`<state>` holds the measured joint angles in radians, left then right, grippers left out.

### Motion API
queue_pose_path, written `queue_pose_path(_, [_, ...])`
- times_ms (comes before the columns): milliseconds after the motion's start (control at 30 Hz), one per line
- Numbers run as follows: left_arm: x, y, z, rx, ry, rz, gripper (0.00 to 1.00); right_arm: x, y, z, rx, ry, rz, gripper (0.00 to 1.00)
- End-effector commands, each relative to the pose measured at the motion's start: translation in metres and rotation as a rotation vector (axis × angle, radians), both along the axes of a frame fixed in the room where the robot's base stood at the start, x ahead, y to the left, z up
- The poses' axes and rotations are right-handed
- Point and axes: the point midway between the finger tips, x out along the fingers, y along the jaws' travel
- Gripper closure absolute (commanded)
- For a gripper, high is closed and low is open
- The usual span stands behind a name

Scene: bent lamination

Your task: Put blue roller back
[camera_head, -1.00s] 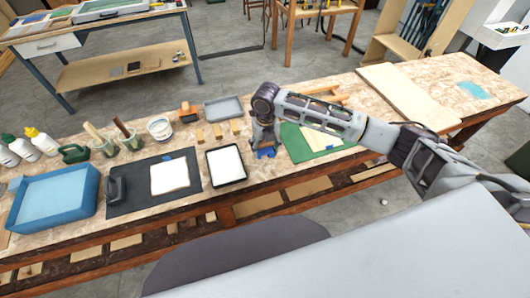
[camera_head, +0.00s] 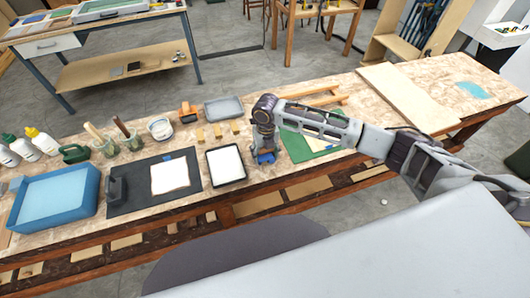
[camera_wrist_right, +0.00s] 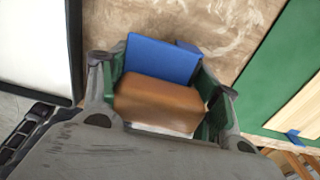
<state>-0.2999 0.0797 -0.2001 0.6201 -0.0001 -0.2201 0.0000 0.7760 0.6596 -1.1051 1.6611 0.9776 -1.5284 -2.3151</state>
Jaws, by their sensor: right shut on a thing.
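The blue roller (camera_head: 266,157) is in my right gripper, between the white-lined tray and the green mat at the front of the bench. In the right wrist view its blue part (camera_wrist_right: 162,60) and brown handle block (camera_wrist_right: 158,104) sit between the two green-padded fingers. My right gripper (camera_wrist_right: 160,92) is shut on it. It also shows from above in the head view (camera_head: 265,148), where the wrist hides most of the roller. I cannot tell whether the roller touches the bench. My left gripper is in neither view.
A black tray with a white sheet (camera_head: 226,165) is close on the left. A green mat (camera_head: 300,148) with a wooden piece is close on the right. An orange-topped tool (camera_head: 187,113), a grey tray (camera_head: 223,108) and small wooden blocks (camera_head: 217,131) stand behind. A blue tub (camera_head: 55,200) is far left.

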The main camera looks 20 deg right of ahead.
Motion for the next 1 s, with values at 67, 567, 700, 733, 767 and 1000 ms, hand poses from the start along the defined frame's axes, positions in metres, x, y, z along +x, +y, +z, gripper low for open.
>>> queue_pose_path(67, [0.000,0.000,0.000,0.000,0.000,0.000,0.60,-0.001,0.000,-0.004,0.000,0.002,0.000,0.64])
queue_pose_path(567, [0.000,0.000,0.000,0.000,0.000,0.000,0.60,-0.005,0.001,-0.014,-0.001,0.010,0.002,0.26])
queue_pose_path(700, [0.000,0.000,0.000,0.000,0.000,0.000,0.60,-0.003,0.000,-0.013,-0.001,0.008,0.001,0.17])
queue_pose_path(733, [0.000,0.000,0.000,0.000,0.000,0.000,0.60,-0.003,0.000,-0.012,-0.001,0.007,0.001,0.17])
queue_pose_path(767, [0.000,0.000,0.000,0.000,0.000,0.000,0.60,-0.003,0.000,-0.012,-0.001,0.007,0.001,0.17])
queue_pose_path(1000, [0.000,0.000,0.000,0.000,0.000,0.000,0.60,-0.002,0.000,-0.009,-0.001,0.004,0.001,0.17])
